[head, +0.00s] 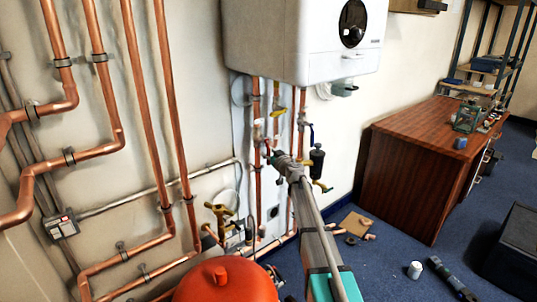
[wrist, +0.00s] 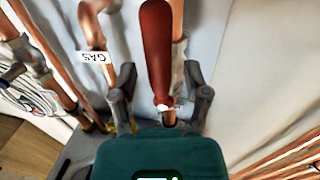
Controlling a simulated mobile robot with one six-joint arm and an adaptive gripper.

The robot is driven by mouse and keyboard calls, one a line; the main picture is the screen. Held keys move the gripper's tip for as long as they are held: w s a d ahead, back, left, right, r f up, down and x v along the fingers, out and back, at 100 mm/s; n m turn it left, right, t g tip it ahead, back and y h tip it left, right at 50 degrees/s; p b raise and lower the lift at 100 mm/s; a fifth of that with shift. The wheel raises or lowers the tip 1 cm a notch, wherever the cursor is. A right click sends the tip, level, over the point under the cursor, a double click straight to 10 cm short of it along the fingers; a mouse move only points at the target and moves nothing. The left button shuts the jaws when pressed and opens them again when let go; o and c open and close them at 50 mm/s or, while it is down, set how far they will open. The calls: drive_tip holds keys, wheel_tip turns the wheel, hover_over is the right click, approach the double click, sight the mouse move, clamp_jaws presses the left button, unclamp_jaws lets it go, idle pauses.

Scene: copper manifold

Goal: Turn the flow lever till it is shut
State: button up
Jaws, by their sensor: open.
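A red-handled lever (wrist: 157,50) lies lengthwise between the fingers of my gripper (wrist: 160,85) in the wrist view. I read no label on it, so I cannot confirm it is the flow lever. The two grey fingers stand apart on either side of the handle, with a gap on both sides. In the head view my gripper (head: 275,155) is among the copper pipes under the white boiler (head: 290,45). Only a small bit of red (head: 267,147) shows beside it there; the rest of the lever is hidden.
A pipe with a GAS tag (wrist: 92,57) stands close left of my fingers in the wrist view. A red vessel (head: 226,282) stands below.

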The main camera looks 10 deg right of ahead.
drive_tip(key=shift+w+a, duration=0.1)
drive_tip(key=shift+w, duration=0.1)
drive_tip(key=shift+c, duration=0.3)
clamp_jaws()
